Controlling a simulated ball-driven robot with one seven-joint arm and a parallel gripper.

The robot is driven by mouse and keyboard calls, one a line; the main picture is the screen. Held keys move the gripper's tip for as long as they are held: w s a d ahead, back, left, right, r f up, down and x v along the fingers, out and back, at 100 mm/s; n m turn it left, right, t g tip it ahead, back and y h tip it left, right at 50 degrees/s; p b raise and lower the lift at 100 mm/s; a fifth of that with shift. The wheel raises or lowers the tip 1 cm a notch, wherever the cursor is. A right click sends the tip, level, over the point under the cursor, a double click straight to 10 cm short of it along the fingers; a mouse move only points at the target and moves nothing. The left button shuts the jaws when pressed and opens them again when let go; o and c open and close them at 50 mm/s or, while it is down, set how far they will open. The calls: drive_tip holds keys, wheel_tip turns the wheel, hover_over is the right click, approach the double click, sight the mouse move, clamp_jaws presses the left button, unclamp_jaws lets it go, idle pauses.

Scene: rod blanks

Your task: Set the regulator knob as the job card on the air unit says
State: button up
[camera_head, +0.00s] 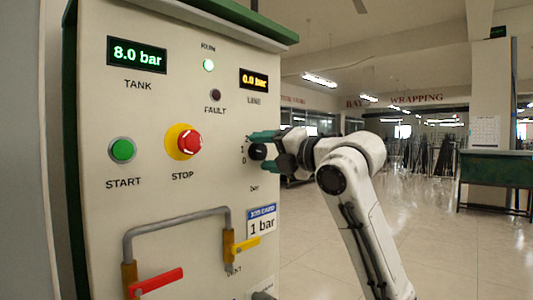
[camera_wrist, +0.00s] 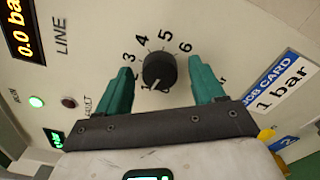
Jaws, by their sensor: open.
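The black regulator knob (camera_wrist: 159,70) sits on the air unit's panel, inside a dial with numbers from 1 to 6 readable. A small pale mark shows at the knob's lower edge near the 1; its exact setting is hard to tell. My gripper (camera_wrist: 161,77) is open, with one teal finger on each side of the knob and visible gaps to it. In the head view the knob (camera_head: 257,152) shows by my gripper's fingers (camera_head: 264,151). The job card (camera_head: 262,221) reads 1 bar, also in the wrist view (camera_wrist: 281,86). The line display (camera_head: 254,80) reads 0.0 bar.
The tank display (camera_head: 137,55) reads 8.0 bar. A green start button (camera_head: 122,150) and red stop button (camera_head: 189,143) are left of the knob. Below are a grey pipe (camera_head: 175,219), a red lever (camera_head: 156,282) and a yellow vent lever (camera_head: 246,245). Open floor lies right.

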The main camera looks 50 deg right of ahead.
drive_tip(key=s, duration=1)
drive_tip(key=shift+s+d+b, duration=0.15)
drive_tip(key=shift+s+b, duration=0.2)
